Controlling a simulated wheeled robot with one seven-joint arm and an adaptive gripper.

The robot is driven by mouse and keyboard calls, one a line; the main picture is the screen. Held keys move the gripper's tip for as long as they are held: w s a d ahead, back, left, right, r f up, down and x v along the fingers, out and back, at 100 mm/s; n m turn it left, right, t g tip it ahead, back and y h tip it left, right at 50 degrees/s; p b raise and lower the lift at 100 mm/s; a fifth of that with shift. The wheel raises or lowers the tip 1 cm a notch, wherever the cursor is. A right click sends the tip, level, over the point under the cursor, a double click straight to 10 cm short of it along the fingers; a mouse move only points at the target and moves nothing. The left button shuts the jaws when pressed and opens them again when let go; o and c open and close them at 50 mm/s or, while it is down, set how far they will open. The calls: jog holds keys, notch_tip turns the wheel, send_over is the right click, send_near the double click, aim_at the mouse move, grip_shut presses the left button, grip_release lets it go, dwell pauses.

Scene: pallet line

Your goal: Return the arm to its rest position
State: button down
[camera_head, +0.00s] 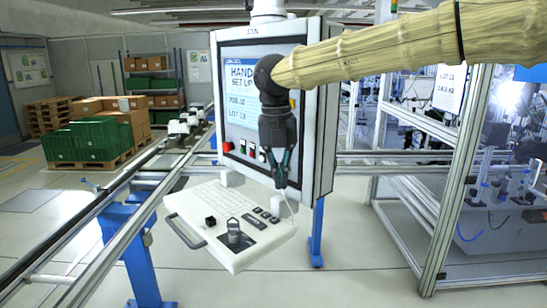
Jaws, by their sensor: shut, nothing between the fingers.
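My arm (390,48) comes in from the upper right in a tan ribbed sleeve. It reaches across the front of a control panel (310,160). My gripper (280,184) hangs down from the black wrist, fingers pointing down. Its fingertips are close together and hold nothing. It is in front of the panel's lower right part, above the right side of a white keyboard shelf (190,203). The wrist hides part of the panel's screen (238,85).
A red button (227,147) and several switches sit below the screen. A roller conveyor (110,205) on blue legs runs at left. Pallets with green crates (90,140) and cardboard boxes stand behind. An aluminium-framed cell (455,180) stands at right. Open floor shows at the lower middle.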

jog(key=w+d+f+n+t+h, duration=0.15)
jog(key=d+f+n+h, duration=0.35)
jog(key=f, duration=0.9)
jog(key=w+d+f+n+t, duration=0.1)
jog(key=w+d+f+n, duration=0.2)
jog(key=d+f, duration=0.75)
jog(key=s+d+f+n+t, duration=0.1)
jog(key=s+f+n, duration=0.3)
jog(key=f, duration=0.7)
jog(key=s+d+f+n+t, duration=0.1)
jog(key=s+f+n+t, duration=0.3)
jog(key=f, duration=0.7)
jog(key=s+d+f+n+g+y, duration=0.2)
jog(key=s+f+n+g+y, duration=0.15)
jog(key=s+f+n, duration=0.95)
jog(key=s+d+f+n+g+y, duration=0.1)
jog(key=s+f+n+g, duration=0.15)
jog(key=s, duration=0.95)
jog(key=s+d+f+n+g+y, duration=0.15)
jog(key=s+n, duration=0.25)
jog(key=s, duration=0.7)
notch_tip(320, 180, down, 11)
jog(key=b, duration=1)
jog(key=shift+s+a+f+b, duration=0.2)
jog(key=shift+s+a+b, duration=0.15)
